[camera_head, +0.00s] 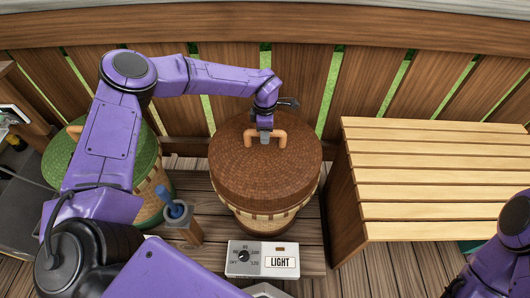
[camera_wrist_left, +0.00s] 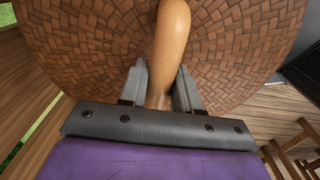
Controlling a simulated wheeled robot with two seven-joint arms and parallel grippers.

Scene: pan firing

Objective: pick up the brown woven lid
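The brown woven lid (camera_head: 240,178) is round and domed, with a light wooden loop handle (camera_head: 279,139) on top. It sits on a tall woven basket (camera_head: 268,228) in the middle of the head view. My left gripper (camera_head: 265,135) reaches down over the lid at the handle. In the left wrist view, the lid (camera_wrist_left: 85,40) fills the background and the handle (camera_wrist_left: 170,45) stands between the two grey fingers (camera_wrist_left: 160,92), which are closed against its sides. My right arm shows at the lower right of the head view, but its gripper is out of view.
A green-lidded basket (camera_head: 140,150) stands at the left. A wooden holder with a blue-handled tool (camera_head: 180,212) is in front of it. A white control box labelled LIGHT (camera_head: 263,260) lies in front. A slatted wooden bench (camera_head: 430,180) stands close at the right. A wooden fence (camera_head: 370,85) runs behind.

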